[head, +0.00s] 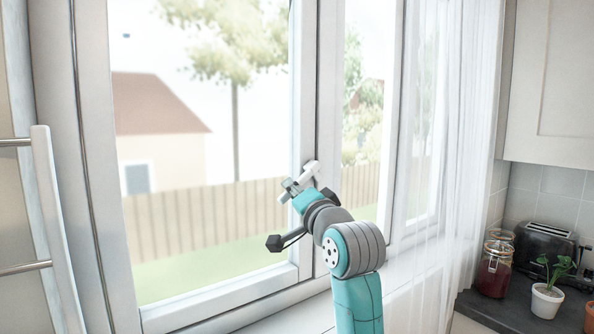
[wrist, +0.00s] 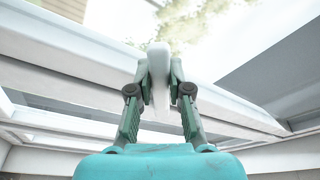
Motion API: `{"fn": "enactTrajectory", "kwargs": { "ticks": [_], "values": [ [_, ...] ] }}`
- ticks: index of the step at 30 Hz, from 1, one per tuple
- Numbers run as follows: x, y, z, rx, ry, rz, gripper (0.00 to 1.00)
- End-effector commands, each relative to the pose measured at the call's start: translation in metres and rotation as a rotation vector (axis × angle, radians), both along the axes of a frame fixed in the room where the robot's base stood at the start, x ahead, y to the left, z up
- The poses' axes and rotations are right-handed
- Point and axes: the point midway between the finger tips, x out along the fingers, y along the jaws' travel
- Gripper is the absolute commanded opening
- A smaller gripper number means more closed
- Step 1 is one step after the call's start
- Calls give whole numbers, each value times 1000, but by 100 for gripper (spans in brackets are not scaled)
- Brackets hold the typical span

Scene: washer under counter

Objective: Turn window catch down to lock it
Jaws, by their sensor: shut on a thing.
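The white window catch (head: 311,171) sits on the middle upright of the white window frame in the head view. My gripper (head: 292,186) is at the catch, and my wrist and arm hide part of it. In the wrist view the catch's pale handle (wrist: 159,75) stands between the two fingers of my gripper (wrist: 159,78). The fingers touch it from both sides, so the gripper is shut on the handle. The handle's exact angle is hard to tell.
The window frame (head: 303,110) and glass are close around my gripper. A sheer curtain (head: 455,130) hangs to the right. On the dark counter are a red jar (head: 495,272), a black toaster (head: 545,247) and a potted plant (head: 547,298). A white handle (head: 55,225) stands at the left.

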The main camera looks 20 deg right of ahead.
Motion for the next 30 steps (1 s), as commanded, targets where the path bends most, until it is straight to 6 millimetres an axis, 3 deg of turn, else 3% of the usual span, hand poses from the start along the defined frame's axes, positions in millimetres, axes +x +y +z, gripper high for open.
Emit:
{"fn": "enactTrajectory", "kwargs": {
  "ticks": [12,23,30],
  "values": [
    [-1,-3,-1,-37,-16,-2,0],
    [0,-12,-12,-212,-73,-2,0],
    [0,-13,-12,-231,-79,-3,0]
  ]
}}
